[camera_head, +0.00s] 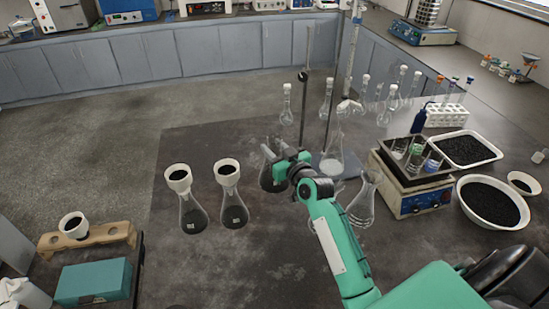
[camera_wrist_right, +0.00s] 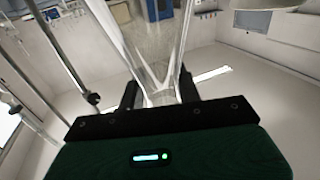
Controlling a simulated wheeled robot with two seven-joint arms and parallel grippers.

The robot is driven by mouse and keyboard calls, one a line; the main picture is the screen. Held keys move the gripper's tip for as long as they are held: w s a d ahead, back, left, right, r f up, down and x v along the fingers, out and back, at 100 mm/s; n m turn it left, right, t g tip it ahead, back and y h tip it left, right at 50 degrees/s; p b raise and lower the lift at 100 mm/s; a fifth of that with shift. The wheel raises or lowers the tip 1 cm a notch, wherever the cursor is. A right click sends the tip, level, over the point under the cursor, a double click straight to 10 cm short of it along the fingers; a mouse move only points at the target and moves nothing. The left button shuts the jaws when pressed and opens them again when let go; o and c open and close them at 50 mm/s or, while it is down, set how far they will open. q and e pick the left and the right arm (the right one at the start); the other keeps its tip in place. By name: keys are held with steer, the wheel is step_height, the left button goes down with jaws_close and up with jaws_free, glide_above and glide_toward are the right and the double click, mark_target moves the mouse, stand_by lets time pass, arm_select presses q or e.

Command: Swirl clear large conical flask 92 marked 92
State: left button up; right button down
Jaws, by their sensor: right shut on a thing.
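My right gripper (camera_head: 274,162) is shut on the neck of a clear conical flask (camera_head: 269,181) above the dark bench. The flask leans slightly, and the gripper hides part of it. In the right wrist view, clear glass (camera_wrist_right: 150,62) stands between the two fingers of the gripper (camera_wrist_right: 158,93). No number is readable on it, so I cannot confirm the mark 92. Another clear conical flask (camera_head: 362,208) stands on the bench right of my forearm. My left gripper is not in view.
Two conical flasks with dark contents (camera_head: 193,215) (camera_head: 234,210) stand left. A stand rod (camera_head: 307,75) and a conical flask holding pale contents (camera_head: 332,160) are close behind the gripper. A heating unit (camera_head: 412,199) and black-filled trays (camera_head: 492,204) lie right.

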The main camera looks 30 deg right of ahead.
mark_target(278, 144)
steer(key=shift+r, duration=1.5)
step_height(278, 144, up, 6)
steer(key=p, duration=0.4)
steer(key=shift+f, duration=0.3)
steer(key=shift+w, duration=0.1)
